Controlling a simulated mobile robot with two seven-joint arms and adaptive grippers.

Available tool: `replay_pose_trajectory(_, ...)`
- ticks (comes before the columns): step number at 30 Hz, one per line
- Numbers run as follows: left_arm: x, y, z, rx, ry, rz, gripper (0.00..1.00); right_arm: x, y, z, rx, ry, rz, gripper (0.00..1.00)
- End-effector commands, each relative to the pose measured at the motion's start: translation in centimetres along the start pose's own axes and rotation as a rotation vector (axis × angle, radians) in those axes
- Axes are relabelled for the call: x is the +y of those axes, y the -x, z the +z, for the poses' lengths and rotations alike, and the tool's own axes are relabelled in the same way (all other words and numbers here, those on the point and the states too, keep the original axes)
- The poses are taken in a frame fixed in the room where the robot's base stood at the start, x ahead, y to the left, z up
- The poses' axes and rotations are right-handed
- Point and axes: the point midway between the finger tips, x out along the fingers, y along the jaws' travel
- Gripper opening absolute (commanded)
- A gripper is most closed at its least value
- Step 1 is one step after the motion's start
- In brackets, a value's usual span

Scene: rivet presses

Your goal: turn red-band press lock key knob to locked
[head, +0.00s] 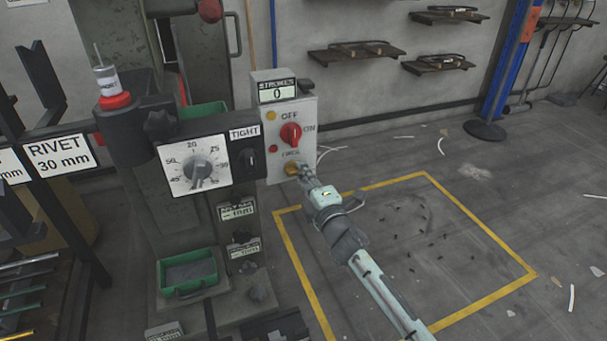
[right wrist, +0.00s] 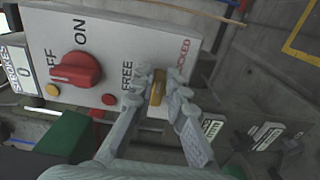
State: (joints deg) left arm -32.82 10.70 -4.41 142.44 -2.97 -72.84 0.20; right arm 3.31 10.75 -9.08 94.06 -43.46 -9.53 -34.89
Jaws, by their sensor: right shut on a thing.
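The press with the red band (head: 115,101) stands at left centre in the head view. Its grey control box (head: 303,112) carries a yellow-brass lock key knob (head: 290,169) low on its front. My right gripper (head: 303,171) reaches it from the lower right and is shut on the knob. In the right wrist view the knob (right wrist: 157,92) sits between both fingers of the gripper (right wrist: 160,88). The label FREE is left of the knob and LOCKED, partly covered, is right of it. The fingers hide where the knob points. My left gripper is not in view.
A red rotary switch (head: 291,134) sits just above the knob, beside OFF and ON labels. The strokes counter (head: 277,91) reads 0. A dial panel (head: 196,167) and a green bin (head: 188,271) are left.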

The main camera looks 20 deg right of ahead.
Motion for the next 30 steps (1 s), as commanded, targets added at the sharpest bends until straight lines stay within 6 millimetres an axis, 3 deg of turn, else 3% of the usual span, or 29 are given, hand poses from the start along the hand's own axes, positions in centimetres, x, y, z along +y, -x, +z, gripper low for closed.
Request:
replay_pose_trajectory(5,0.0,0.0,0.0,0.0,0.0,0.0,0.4,-0.1,0.0,0.0,0.0,-0.002,-0.002,0.0)
replay_pose_trajectory(6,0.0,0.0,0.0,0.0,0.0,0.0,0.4,-0.1,0.0,0.0,0.0,-0.002,-0.002,0.18)
replay_pose_trajectory(10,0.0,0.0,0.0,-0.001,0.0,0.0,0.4,-0.1,0.0,0.0,0.0,-0.001,-0.002,0.34)
replay_pose_trajectory(22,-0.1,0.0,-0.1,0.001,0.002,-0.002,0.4,-0.1,0.8,0.0,0.0,0.0,-0.001,0.34)
replay_pose_trajectory(30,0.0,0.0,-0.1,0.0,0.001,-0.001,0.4,-0.2,6.2,0.0,0.0,-0.002,-0.004,0.34)
